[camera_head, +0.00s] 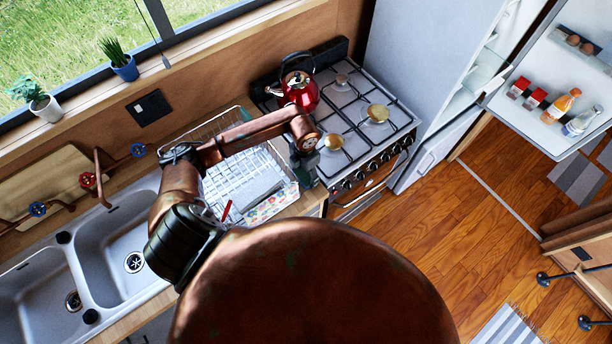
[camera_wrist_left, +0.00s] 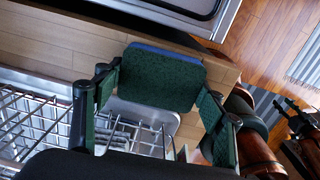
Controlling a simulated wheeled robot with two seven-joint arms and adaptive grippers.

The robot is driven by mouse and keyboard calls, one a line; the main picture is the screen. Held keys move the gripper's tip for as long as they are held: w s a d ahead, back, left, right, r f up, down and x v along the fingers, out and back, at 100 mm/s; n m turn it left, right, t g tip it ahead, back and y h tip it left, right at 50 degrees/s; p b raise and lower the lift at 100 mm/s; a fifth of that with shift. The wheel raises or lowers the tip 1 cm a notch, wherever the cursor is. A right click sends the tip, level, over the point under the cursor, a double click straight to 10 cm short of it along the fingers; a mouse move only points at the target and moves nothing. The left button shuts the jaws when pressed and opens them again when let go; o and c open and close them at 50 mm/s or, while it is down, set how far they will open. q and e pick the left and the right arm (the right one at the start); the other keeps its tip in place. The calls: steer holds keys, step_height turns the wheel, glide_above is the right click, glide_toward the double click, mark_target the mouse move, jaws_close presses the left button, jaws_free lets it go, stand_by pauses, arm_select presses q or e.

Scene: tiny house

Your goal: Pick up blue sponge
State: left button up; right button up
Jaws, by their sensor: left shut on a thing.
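The blue sponge (camera_wrist_left: 160,78) has a dark green scouring face, with a strip of blue along its far edge. In the left wrist view it sits between the two green-padded fingers of my left gripper (camera_wrist_left: 157,100), which is shut on it. In the head view my left gripper (camera_head: 303,165) is over the counter strip between dish rack and stove, and the sponge cannot be told apart there. A dark claw on a copper arm, seemingly my right gripper (camera_wrist_left: 300,118), shows at the right edge of the left wrist view; its opening is unclear.
A wire dish rack (camera_head: 207,125) with a white grid stands left of the gripper. The stove (camera_head: 362,115) with a red kettle (camera_head: 300,93) is close on the right. A double sink (camera_head: 118,235) lies left.

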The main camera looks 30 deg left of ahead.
arm_select(q)
steer(key=shift+r, duration=0.1)
steer(key=shift+r+b, duration=0.4)
steer(key=shift+r, duration=0.2)
steer(key=s+d+r+b, duration=0.1)
steer(key=d+r+b, duration=0.3)
steer(key=d+r, duration=0.7)
steer(key=d, duration=0.3)
steer(key=shift+s+r, duration=0.3)
steer(key=shift+s, duration=0.1)
steer(key=shift+o, duration=0.4)
steer(key=c, duration=0.4)
